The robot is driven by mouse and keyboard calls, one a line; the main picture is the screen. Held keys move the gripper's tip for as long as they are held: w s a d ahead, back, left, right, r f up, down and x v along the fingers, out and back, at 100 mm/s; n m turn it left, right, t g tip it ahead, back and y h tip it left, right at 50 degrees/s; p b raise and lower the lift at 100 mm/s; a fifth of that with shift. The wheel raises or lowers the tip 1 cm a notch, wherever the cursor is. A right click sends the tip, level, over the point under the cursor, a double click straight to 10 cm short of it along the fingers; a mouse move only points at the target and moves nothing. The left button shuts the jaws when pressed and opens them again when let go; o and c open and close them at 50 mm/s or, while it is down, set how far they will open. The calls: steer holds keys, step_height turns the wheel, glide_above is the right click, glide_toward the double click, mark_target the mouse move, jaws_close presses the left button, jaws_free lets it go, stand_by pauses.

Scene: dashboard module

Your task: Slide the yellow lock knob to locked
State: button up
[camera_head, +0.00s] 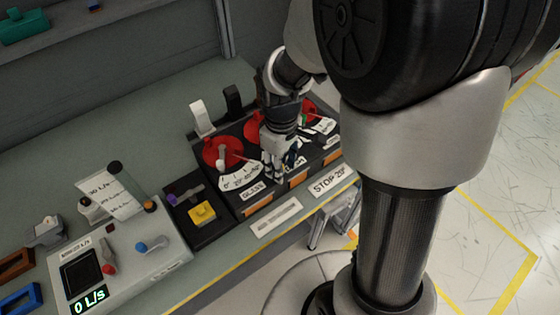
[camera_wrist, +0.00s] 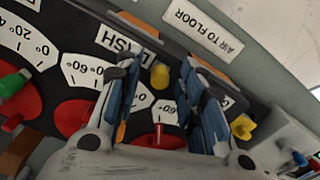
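A small yellow knob (camera_wrist: 160,75) stands on the black dash panel (camera_wrist: 75,42), between my gripper's fingers in the wrist view. My gripper (camera_wrist: 162,82) is open, with a finger on each side of the knob; I cannot tell if either touches it. In the head view my gripper (camera_head: 275,170) points down over the front of the dash panel and hides the knob. A second yellow part (camera_wrist: 243,127) shows to the right of the fingers in the wrist view. The lock's marking is not readable.
Red dials (camera_head: 222,152) with white scales line the dash panel. A yellow block (camera_head: 202,213) sits on a black unit to its left. A grey meter box (camera_head: 125,255) with small knobs stands further left. The bench (camera_head: 110,140) behind is mostly clear.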

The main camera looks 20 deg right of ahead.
jaws_close()
stand_by(0.4)
stand_by(0.4)
